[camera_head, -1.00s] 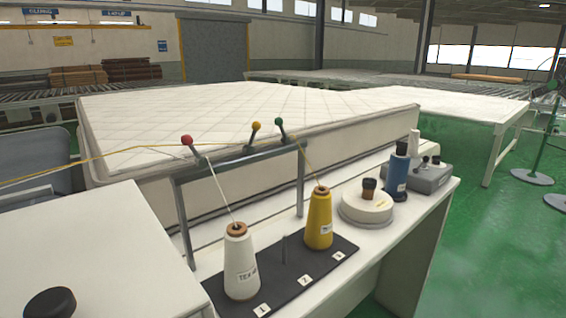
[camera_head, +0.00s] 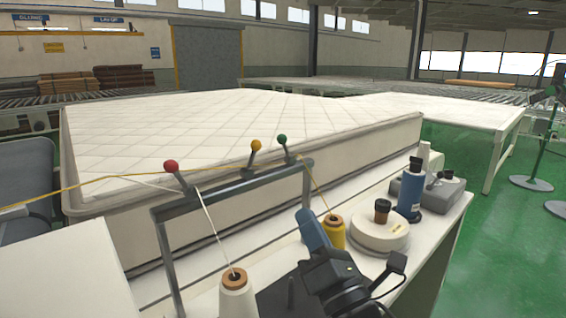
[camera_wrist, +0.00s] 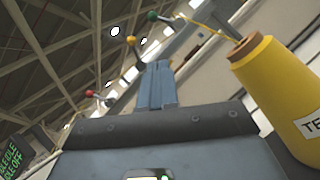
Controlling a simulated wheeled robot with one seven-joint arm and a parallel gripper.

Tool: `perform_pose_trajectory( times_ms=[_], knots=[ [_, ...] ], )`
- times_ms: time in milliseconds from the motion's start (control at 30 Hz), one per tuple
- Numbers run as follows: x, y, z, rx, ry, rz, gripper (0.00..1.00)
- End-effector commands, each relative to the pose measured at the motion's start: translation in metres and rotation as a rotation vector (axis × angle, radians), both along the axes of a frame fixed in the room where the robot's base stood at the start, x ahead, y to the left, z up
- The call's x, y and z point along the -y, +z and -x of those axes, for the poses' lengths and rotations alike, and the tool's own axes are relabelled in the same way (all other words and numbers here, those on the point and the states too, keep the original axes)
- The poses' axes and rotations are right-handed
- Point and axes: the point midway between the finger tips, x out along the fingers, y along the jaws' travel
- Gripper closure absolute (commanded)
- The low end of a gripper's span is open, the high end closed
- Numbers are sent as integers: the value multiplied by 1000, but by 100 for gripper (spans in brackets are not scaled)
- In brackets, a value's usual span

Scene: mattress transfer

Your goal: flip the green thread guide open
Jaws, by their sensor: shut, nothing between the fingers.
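The green thread guide (camera_head: 282,140) has a green ball on a short dark stem at the right end of the grey rail (camera_head: 235,188). Its stem leans up and left in the head view. It also shows in the wrist view (camera_wrist: 151,15) at the top, beyond the fingers. My gripper (camera_head: 304,215) is shut and empty, with blue fingers pointing up. In the wrist view the closed fingers (camera_wrist: 158,68) point toward the rail.
A yellow guide (camera_head: 256,146) and a red guide (camera_head: 171,166) stand on the same rail. Yellow thread runs along the guides; white thread rises from the white cone (camera_head: 237,298). A round white device (camera_head: 378,236) and blue spool (camera_head: 411,190) stand right. The mattress (camera_head: 240,130) lies behind.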

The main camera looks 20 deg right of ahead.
Motion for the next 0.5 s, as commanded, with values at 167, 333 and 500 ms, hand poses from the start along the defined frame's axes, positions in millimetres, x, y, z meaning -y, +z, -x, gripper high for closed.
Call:
perform_pose_trajectory(
  times_ms=[167,333,500],
  knots=[
    [2,21,-18,38,-58,112,100],
    [3,25,-22,46,-75,140,100],
    [2,25,-21,45,-74,140,100]
  ],
)
